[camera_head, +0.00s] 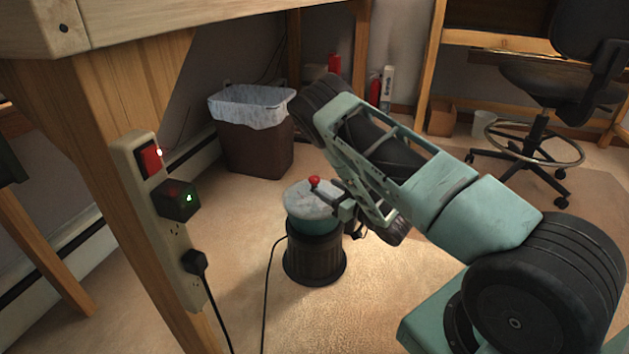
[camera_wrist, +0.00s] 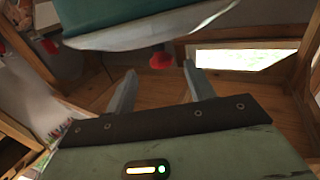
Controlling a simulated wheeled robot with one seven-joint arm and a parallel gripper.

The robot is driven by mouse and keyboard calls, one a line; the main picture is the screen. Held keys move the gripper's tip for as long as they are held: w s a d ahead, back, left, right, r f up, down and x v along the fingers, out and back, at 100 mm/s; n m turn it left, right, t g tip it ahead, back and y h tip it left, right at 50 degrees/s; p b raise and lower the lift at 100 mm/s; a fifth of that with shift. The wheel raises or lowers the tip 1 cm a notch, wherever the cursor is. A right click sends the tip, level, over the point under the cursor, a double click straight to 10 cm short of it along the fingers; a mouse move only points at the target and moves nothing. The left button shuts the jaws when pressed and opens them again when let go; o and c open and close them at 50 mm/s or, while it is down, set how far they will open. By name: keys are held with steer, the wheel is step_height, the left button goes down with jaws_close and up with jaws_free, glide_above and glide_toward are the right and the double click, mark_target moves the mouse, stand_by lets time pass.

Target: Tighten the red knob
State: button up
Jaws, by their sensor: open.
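The red knob (camera_head: 314,181) stands at the top of a round canister (camera_head: 309,222) with a pale top, teal side and dark ribbed base, on the floor. My gripper (camera_head: 335,197) is beside it, to the right, with its fingers pointing toward the knob and canister top. In the wrist view the red knob (camera_wrist: 162,60) shows just beyond the gap between my two open fingertips (camera_wrist: 159,71). The gap looks empty. The canister's pale rim (camera_wrist: 150,36) crosses the upper part of that view. I cannot tell whether any finger touches the canister.
A power strip (camera_head: 160,215) is fixed to the wooden table leg at the left. A black cord (camera_head: 267,285) runs down beside the canister. A lined trash bin (camera_head: 255,140) stands behind, and an office chair (camera_head: 540,110) is at the back right. The carpet around the canister is mostly clear.

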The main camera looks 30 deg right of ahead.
mark_target(319, 183)
steer(key=w+b, duration=0.1)
steer(key=w, duration=0.1)
steer(key=w+a+b, duration=0.1)
steer(key=w, duration=0.2)
steer(key=shift+a, duration=0.1)
steer(key=shift+w+a+r, duration=0.1)
steer(key=shift+w+r, duration=0.05)
steer(key=shift+w, duration=0.45)
steer(key=c, duration=1)
